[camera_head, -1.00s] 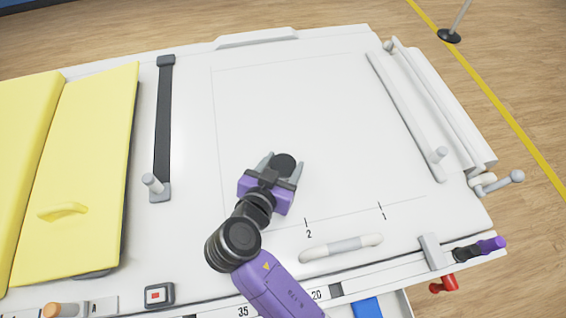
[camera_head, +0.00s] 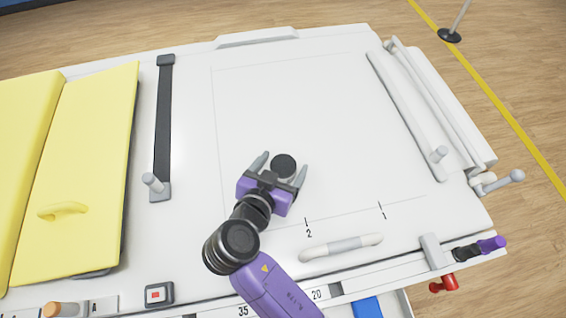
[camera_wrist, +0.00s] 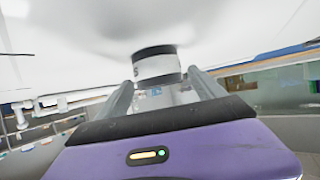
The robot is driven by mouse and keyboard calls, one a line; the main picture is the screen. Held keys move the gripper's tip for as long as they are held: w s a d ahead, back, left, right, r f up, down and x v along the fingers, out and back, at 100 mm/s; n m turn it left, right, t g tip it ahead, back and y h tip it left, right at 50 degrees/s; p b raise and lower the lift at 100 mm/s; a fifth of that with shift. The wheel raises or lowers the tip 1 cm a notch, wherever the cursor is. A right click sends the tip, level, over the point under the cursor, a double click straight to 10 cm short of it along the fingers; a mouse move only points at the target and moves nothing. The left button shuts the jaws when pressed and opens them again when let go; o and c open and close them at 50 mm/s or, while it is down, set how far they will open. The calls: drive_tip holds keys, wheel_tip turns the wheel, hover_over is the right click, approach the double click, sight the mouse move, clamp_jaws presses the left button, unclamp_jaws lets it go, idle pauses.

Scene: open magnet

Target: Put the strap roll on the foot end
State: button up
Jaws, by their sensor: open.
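The strap roll (camera_head: 284,165) is a short round roll with a dark top. It stands on the white tabletop (camera_head: 290,105), inside a thin-lined rectangle. In the wrist view the strap roll (camera_wrist: 156,66) shows a white side with a dark band and a letter. My gripper (camera_head: 282,163) is open, with one finger on each side of the roll. Gaps show between the roll and both fingers in the head view. The open gripper (camera_wrist: 160,88) also shows in the wrist view, with the roll at its fingertips. I cannot tell which marked area is the foot end.
A yellow pad (camera_head: 85,165) lies at the left, with a dark strap bar (camera_head: 163,120) beside it. A white handle (camera_head: 342,248) is at the near edge. Grey rails (camera_head: 405,115) edge the right end. The tabletop around the roll is clear.

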drive_tip(key=b+v, duration=0.1)
drive_tip(key=v, duration=1)
drive_tip(key=shift+s, duration=0.2)
